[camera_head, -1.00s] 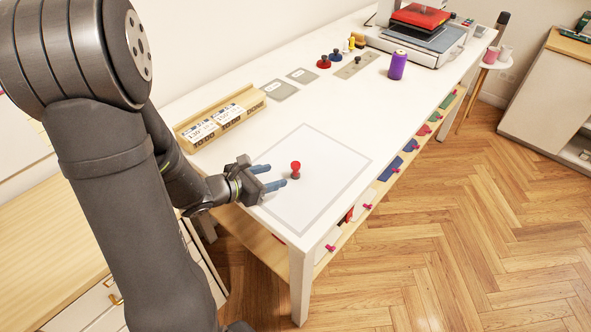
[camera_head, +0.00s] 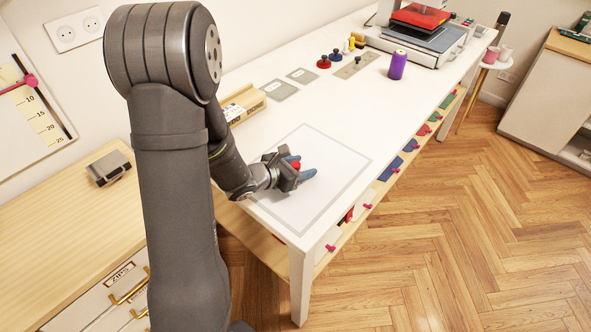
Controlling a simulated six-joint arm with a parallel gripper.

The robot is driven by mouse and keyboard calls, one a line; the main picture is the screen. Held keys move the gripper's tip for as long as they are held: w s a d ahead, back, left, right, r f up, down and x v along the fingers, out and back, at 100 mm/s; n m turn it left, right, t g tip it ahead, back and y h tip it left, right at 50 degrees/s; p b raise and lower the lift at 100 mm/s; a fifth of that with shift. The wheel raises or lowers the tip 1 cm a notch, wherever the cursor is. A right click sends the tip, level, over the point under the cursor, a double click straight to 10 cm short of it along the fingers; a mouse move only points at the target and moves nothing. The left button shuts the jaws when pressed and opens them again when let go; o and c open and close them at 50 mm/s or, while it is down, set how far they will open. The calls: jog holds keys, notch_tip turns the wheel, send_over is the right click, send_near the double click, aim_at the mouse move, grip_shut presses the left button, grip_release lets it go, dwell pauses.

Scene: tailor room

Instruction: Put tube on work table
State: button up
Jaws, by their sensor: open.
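The white work table (camera_head: 345,113) runs from the front to the back right. A small red-topped piece (camera_head: 296,165) stands inside the grey-outlined square on its near end. My gripper (camera_head: 304,166) is low over that square, its blue fingers open on either side of the red piece. The gripper hides the piece's lower part, and I cannot tell whether the fingers touch it. A purple spool-like cylinder (camera_head: 398,65) stands upright near the table's right edge. I cannot tell which thing is the tube.
A press (camera_head: 420,30) stands at the far end. My arm partly hides a wooden rack (camera_head: 246,103). A wooden cabinet top (camera_head: 60,225) is at left.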

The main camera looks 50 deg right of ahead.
grip_shut()
jog(key=shift+r, duration=0.1)
